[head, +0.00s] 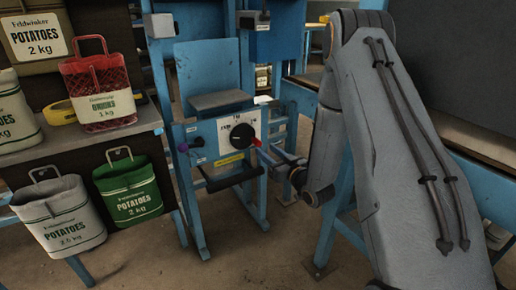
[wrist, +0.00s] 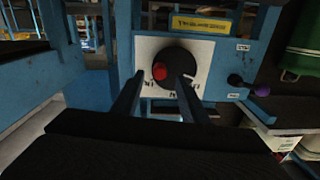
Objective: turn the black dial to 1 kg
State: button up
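The black dial (head: 242,136) sits on a white plate (head: 224,128) with weight marks too small to read, on the blue machine. It also shows in the wrist view (wrist: 178,58), where the picture is upside down. A red piece (wrist: 160,72) sits at the dial's edge, at its lower right in the head view (head: 256,142). My gripper (wrist: 161,76) is open, its two dark fingers reaching toward the dial with the red piece between their tips. I cannot tell whether they touch it. In the head view my gripper (head: 270,151) comes from the right.
A purple knob (head: 183,148) is left of the plate, and a yellow label (head: 229,160) below it. A red sack (head: 98,92), a green sack (head: 128,190) and a white sack (head: 62,214) are at the left. Blue frame legs stand close around my arm.

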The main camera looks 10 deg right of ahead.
aim_at(260, 145)
jog(key=x, duration=0.6)
jog(key=shift+w+a+b, duration=0.1)
jog(key=shift+w+b, duration=0.15)
jog(key=shift+b, duration=0.15)
jog(key=c, duration=0.9)
jog(key=shift+a, duration=0.15)
grip_shut()
